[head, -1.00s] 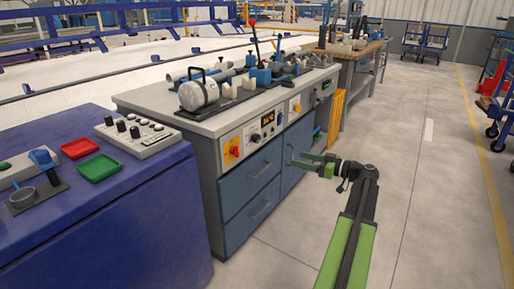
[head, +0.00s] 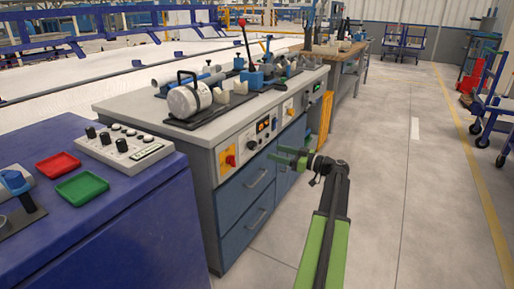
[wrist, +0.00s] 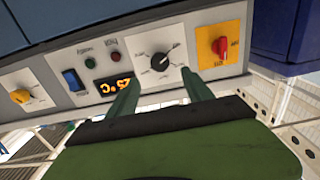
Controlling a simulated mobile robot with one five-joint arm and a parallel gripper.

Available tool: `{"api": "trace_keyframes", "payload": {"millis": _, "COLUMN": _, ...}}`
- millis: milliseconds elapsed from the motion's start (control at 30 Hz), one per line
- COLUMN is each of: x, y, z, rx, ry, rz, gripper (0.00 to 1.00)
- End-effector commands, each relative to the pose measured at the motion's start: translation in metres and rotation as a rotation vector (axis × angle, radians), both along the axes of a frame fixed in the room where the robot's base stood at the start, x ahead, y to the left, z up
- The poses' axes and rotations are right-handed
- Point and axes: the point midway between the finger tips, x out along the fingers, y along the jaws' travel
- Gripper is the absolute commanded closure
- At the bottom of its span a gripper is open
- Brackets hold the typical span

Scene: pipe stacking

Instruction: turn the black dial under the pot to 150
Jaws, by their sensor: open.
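The black dial (wrist: 160,62) sits on a white control panel between an orange display and a red switch; it also shows in the head view (head: 252,145). In the wrist view the panel appears upside down, and the dial's setting is too small to read. The pot (head: 190,100), a white cylinder with a black handle, lies on the bench above the panel. My gripper (wrist: 160,80) is open and empty. Its green fingers point at the panel, one to either side of the dial in the wrist view, apparently short of it. It also shows in the head view (head: 285,157).
The red switch (wrist: 220,46) on a yellow plate sits beside the dial. The lit display (wrist: 114,85) and a blue rocker switch (wrist: 73,79) are on its other side. A blue cabinet (head: 90,225) stands left of the bench.

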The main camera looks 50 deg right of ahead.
Motion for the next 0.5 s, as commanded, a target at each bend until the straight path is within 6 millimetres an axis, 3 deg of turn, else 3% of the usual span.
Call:
{"api": "trace_keyframes", "payload": {"millis": 300, "x": 0.074, "y": 0.017, "z": 0.0, "rx": 0.0, "ry": 0.0, "rz": 0.0, "gripper": 0.41}}
{"api": "trace_keyframes", "payload": {"millis": 500, "x": 0.096, "y": 0.023, "z": 0.0, "rx": 0.0, "ry": 0.0, "rz": -0.001, "gripper": 0.41}}
